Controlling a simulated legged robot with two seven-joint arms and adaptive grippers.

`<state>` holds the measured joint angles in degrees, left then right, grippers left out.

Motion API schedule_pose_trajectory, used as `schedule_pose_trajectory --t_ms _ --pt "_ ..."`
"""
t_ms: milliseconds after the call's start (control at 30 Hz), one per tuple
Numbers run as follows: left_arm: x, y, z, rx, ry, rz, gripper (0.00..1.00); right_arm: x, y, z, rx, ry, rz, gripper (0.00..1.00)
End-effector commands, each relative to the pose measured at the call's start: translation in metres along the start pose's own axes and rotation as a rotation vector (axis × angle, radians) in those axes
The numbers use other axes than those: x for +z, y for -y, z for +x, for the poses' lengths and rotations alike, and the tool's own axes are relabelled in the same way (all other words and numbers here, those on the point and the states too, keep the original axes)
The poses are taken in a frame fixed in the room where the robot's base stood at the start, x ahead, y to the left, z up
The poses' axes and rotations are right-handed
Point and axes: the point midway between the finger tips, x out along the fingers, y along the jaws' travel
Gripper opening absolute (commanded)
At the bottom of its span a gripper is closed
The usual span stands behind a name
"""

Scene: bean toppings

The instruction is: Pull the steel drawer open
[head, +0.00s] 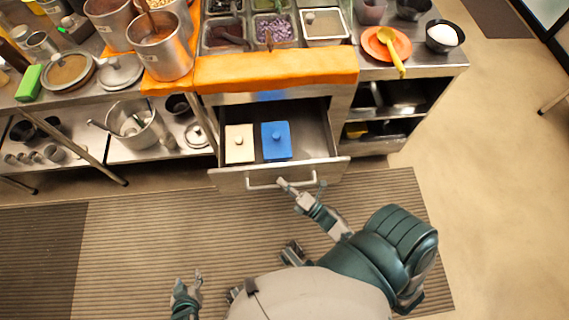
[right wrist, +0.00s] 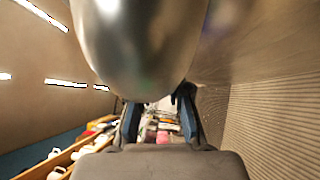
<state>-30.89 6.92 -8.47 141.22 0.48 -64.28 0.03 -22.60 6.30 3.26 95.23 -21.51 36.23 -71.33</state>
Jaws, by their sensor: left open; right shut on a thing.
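The steel drawer (head: 232,178) stands pulled out from the counter, with its inside showing. A white lidded box (head: 239,150) and a blue lidded box (head: 276,148) are in it. Its bar handle (head: 262,186) runs along the front. My right gripper (head: 290,187) is shut on the handle at its right part. In the right wrist view a large blurred metal surface (right wrist: 140,45) fills the upper middle, close above the fingers (right wrist: 160,115). My left gripper (head: 190,283) is open and empty, low over the mat, apart from the drawer.
The counter above holds steel pots (head: 165,58), topping pans (head: 272,30), an orange plate (head: 386,44) and a white-filled bowl (head: 444,37). Striped mat (head: 150,235) lies clear in front; bare floor is at right.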

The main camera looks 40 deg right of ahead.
Motion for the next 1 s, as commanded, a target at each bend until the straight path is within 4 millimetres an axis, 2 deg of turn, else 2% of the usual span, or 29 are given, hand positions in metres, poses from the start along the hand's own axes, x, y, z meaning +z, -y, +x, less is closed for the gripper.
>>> schedule_pose_trajectory --t_ms 33,100,300,533,867,900,1000 --pt "0.006 0.001 -0.004 -0.003 0.036 0.000 0.53 -0.011 0.001 -0.009 -0.013 -0.003 0.005 0.00" --pt "0.015 0.002 -0.007 -0.006 0.085 -0.001 0.53 -0.020 -0.001 -0.018 -0.014 -0.002 0.005 0.00" --pt "0.032 0.004 -0.014 -0.013 0.176 -0.002 0.53 -0.037 -0.005 -0.035 -0.014 -0.005 0.005 0.00" --pt "0.040 0.005 -0.018 -0.016 0.216 -0.004 0.53 -0.045 -0.006 -0.043 -0.015 -0.005 0.003 0.00" --pt "0.040 0.005 -0.018 -0.016 0.220 -0.003 0.53 -0.045 -0.005 -0.044 -0.016 -0.005 0.003 0.00" --pt "0.040 0.005 -0.018 -0.016 0.220 -0.003 0.53 -0.045 -0.005 -0.044 -0.016 -0.005 0.003 0.19" --pt "0.040 0.005 -0.018 -0.016 0.219 -0.003 0.53 -0.045 -0.006 -0.044 -0.015 -0.004 0.003 0.43"
